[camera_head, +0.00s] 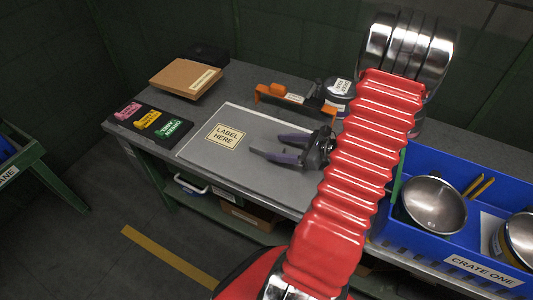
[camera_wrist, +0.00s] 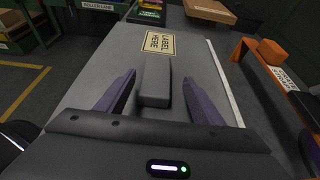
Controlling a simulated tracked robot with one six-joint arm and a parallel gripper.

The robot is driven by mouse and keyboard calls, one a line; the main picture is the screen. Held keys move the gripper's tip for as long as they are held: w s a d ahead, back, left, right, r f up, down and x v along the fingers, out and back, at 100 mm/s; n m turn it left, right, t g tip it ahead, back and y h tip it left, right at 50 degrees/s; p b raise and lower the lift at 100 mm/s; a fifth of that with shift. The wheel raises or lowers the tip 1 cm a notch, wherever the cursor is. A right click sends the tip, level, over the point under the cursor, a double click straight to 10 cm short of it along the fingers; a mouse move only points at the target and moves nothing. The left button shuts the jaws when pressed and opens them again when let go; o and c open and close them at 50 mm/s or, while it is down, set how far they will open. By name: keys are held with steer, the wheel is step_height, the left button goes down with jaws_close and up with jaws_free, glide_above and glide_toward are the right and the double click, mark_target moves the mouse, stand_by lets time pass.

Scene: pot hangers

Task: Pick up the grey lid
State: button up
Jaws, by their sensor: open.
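The grey lid (camera_head: 205,155) is a large flat panel with a "LABEL HERE" sticker, lying on the workbench left of my red arm. In the wrist view the lid (camera_wrist: 200,70) fills the middle, and its raised grey block handle (camera_wrist: 155,82) stands between my two purple fingers. My gripper (camera_head: 264,145) is open over the lid's right part. In the wrist view, the fingers of my gripper (camera_wrist: 155,92) stand apart on both sides of the handle, with visible gaps.
A blue crate (camera_head: 470,262) marked CRATE ONE holds metal bowls at right. An orange bracket (camera_head: 290,98) and a labelled pot (camera_head: 337,88) stand behind the lid. A brown box (camera_head: 185,78) and a black tray (camera_head: 130,118) with coloured labels lie at left.

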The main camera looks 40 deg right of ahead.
mark_target(268, 147)
steer(key=shift+a+x, duration=0.15)
steer(key=shift+x, duration=1.15)
steer(key=shift+a+x, duration=0.1)
steer(key=shift+x, duration=1.25)
steer(key=shift+s, duration=0.1)
steer(key=shift+c, duration=0.5)
steer(key=c, duration=1.4)
